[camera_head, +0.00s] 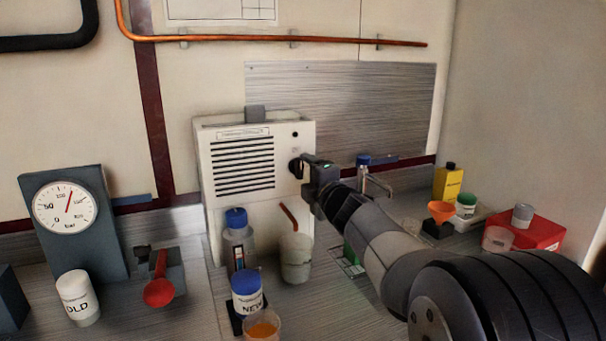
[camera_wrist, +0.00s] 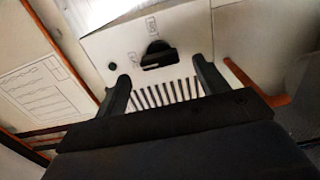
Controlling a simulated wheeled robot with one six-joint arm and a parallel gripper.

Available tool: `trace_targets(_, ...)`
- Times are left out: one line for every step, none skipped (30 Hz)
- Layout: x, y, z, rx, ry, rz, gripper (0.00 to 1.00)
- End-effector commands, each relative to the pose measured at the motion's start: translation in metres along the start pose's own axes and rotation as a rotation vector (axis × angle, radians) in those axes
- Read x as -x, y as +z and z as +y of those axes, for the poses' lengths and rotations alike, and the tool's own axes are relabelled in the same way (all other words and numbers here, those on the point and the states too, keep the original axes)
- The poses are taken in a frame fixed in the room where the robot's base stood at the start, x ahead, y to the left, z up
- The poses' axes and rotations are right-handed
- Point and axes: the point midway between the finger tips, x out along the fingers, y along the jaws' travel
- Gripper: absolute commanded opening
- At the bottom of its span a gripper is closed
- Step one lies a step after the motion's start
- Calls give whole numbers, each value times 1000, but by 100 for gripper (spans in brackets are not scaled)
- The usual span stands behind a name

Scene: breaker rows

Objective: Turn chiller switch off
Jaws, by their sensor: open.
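The chiller (camera_head: 243,165) is a white box with black vent slots, standing against the back wall. Its switch (camera_head: 295,167) is a black knob on the right of the front face. It also shows in the wrist view (camera_wrist: 158,55), with small printed symbols beside it and a small dark round spot to its left. My gripper (camera_head: 305,168) is at the knob's right in the head view. In the wrist view my gripper (camera_wrist: 162,75) is open, with one finger on each side of the knob's line. Whether the fingers touch the knob cannot be told.
Bottles and a beaker (camera_head: 296,258) stand before the chiller. A gauge (camera_head: 65,207), a white OLD jar (camera_head: 77,298) and a red-handled valve (camera_head: 158,290) are at left. A red box (camera_head: 540,232) and a yellow bottle (camera_head: 446,183) are at right.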

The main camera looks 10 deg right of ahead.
Motion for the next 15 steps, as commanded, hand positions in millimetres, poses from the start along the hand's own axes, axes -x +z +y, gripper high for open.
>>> trace_targets(11, 1, 1, 1, 1, -3, 69)
trace_targets(17, 0, 0, 1, 1, -3, 69)
trace_targets(24, 0, 1, 1, 1, -2, 69)
trace_targets(29, 0, 1, 1, 1, -2, 69)
trace_targets(34, 0, 1, 1, 1, -2, 69)
trace_targets(40, 1, 1, 1, 1, -2, 69)
trace_targets(44, 0, 0, 1, 0, -3, 69)
trace_targets(49, 1, 1, 1, 1, -3, 69)
trace_targets(53, 0, 1, 1, 1, -2, 69)
trace_targets(56, 0, 1, 1, 0, -1, 69)
trace_targets(59, 0, 1, 1, 1, -1, 69)
trace_targets(62, 0, 1, 1, 1, -1, 69)
trace_targets(64, 0, 0, 1, 0, -1, 69)
trace_targets(65, 0, 0, 0, 0, -1, 69)
trace_targets(66, 0, 0, 0, -1, -1, 69)
